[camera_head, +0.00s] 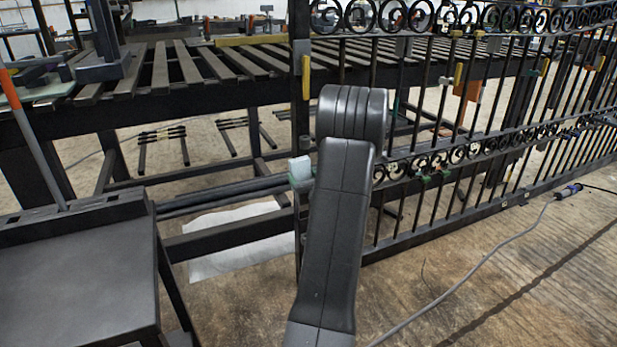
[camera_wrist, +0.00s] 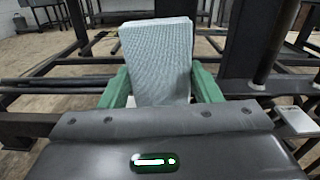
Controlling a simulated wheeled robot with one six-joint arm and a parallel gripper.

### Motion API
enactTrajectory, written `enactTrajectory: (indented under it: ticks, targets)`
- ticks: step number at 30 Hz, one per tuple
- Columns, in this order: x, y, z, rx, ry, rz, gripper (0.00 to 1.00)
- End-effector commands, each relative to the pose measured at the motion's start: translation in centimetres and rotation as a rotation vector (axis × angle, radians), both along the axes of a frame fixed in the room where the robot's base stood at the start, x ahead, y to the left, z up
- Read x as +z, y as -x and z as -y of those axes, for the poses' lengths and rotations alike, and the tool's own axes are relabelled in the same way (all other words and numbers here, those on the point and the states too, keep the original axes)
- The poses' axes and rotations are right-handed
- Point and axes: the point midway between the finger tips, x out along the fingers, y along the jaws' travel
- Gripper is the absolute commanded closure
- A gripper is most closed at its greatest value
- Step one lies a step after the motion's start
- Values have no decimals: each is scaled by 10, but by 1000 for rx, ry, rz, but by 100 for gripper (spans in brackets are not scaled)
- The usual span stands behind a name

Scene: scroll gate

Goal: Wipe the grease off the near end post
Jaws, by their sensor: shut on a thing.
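The gate (camera_head: 440,130) is black with scrolled bands, and its near end post (camera_head: 299,30) stands upright at its left end in the head view. I cannot make out grease on the post, and my arm hides part of the gate beside it. My gripper (camera_head: 301,180) is beside the post at about mid height, and I cannot tell whether it touches. In the wrist view the green fingers of my gripper (camera_wrist: 161,92) are shut on a pale, textured wiping cloth (camera_wrist: 157,55). The cloth also shows as a small pale block in the head view (camera_head: 299,167).
A dark slatted bench (camera_head: 190,65) stands behind the gate. A grey cabinet (camera_head: 75,275) with an orange-tipped rod (camera_head: 35,145) stands at the left. A yellow clamp (camera_head: 306,78) is on the post. A grey cable (camera_head: 470,275) crosses the mostly clear floor at the right.

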Motion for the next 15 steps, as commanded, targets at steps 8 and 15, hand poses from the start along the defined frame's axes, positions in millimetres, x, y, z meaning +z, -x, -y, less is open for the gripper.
enactTrajectory:
  ticks: [8, 15]
  targets:
    - [0, 8, -15, -1, 0, 0, 61]
    - [0, 8, -15, -1, 0, 0, 61]
